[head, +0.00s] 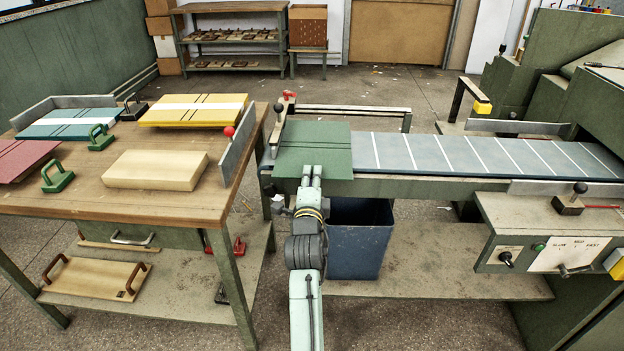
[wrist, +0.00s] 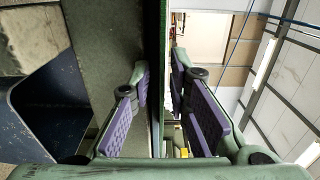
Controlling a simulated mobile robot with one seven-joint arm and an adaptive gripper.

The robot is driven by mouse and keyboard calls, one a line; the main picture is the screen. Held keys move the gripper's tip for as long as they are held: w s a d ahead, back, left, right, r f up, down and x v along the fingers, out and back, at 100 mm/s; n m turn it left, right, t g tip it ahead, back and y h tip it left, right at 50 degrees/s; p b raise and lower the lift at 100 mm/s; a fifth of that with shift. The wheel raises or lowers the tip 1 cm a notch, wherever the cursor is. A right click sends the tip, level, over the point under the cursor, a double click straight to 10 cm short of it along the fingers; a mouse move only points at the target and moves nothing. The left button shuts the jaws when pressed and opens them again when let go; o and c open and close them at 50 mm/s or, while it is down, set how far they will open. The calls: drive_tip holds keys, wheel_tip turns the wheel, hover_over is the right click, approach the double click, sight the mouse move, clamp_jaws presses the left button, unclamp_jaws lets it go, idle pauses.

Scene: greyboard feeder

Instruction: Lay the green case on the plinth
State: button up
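The green case (head: 318,143) is a flat dark green panel lying on the left end of the feeder bed. Its near edge sticks out toward me. My gripper (head: 312,172) is at this near edge. In the wrist view, the case (wrist: 156,40) shows edge-on as a thin dark strip between the purple-padded fingers of my gripper (wrist: 160,80). The fingers stand apart on either side of it, with gaps visible. The pale cream block on the wooden table, which looks like the plinth (head: 155,170), has a bare top.
The wooden table (head: 180,207) also holds a yellow case (head: 195,108), a teal case (head: 70,123), a red case (head: 20,160) and green handles. An upright grey plate (head: 237,145) edges its right side. A blue bin (head: 358,240) stands under the feeder (head: 480,153).

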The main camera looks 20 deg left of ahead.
drive_tip(key=shift+f, duration=0.1)
clamp_jaws()
idle(0.8)
wheel_tip(320, 180, up, 3)
drive_tip(key=shift+f+p, duration=0.1)
drive_tip(key=shift+p, duration=0.75)
drive_tip(key=s+d+r, duration=0.2)
drive_tip(key=s, duration=0.4)
drive_tip(key=s+d+r, duration=0.2)
drive_tip(key=s+r, duration=0.1)
drive_tip(key=s, duration=0.4)
drive_tip(key=shift+s+r+p, duration=0.15)
drive_tip(key=shift+s+p, duration=0.15)
drive_tip(key=shift+p, duration=0.15)
